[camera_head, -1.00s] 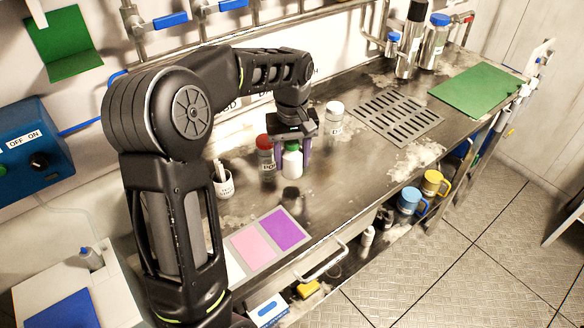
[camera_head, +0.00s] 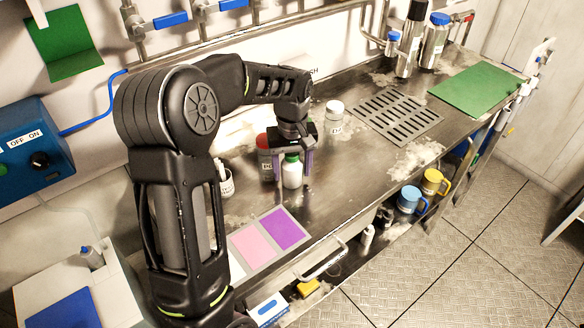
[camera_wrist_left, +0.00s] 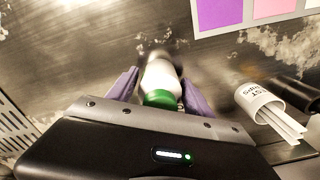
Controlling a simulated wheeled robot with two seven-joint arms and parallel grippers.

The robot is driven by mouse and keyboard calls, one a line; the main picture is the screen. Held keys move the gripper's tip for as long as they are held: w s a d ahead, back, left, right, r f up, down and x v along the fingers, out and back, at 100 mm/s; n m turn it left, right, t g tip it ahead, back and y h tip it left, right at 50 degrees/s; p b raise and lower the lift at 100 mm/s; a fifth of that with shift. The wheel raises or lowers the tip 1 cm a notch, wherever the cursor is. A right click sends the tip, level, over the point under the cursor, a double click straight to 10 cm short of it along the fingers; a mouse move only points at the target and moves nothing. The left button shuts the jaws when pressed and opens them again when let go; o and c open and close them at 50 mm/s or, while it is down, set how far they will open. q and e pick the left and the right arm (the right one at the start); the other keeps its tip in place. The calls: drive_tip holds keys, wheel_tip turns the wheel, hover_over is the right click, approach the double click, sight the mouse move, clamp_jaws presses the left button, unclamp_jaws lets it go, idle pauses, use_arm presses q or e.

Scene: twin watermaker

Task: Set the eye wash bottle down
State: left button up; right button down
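The eye wash bottle (camera_head: 292,175) is small and white with a green cap and stands upright at the counter (camera_head: 330,190). My left gripper (camera_head: 293,168) comes down from above with one purple finger on each side of it and appears shut on it. In the left wrist view, the bottle (camera_wrist_left: 160,78) lies between the fingertips of the left gripper (camera_wrist_left: 160,80). Its base is very close to or on the counter; I cannot tell whether it touches. My right gripper is not in view.
A red-capped jar (camera_head: 264,158) stands close left of the bottle, and a white jar (camera_head: 334,113) stands behind to the right. A cup of test strips (camera_head: 226,182) is at the left. A pink and purple card (camera_head: 270,240) lies in front. A slotted drain (camera_head: 397,118) is at the right.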

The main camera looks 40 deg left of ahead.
use_arm(q)
drive_tip(key=shift+o, duration=0.9)
wheel_tip(320, 180, up, 12)
drive_tip(key=shift+r, duration=0.2)
drive_tip(key=shift+f, duration=0.1)
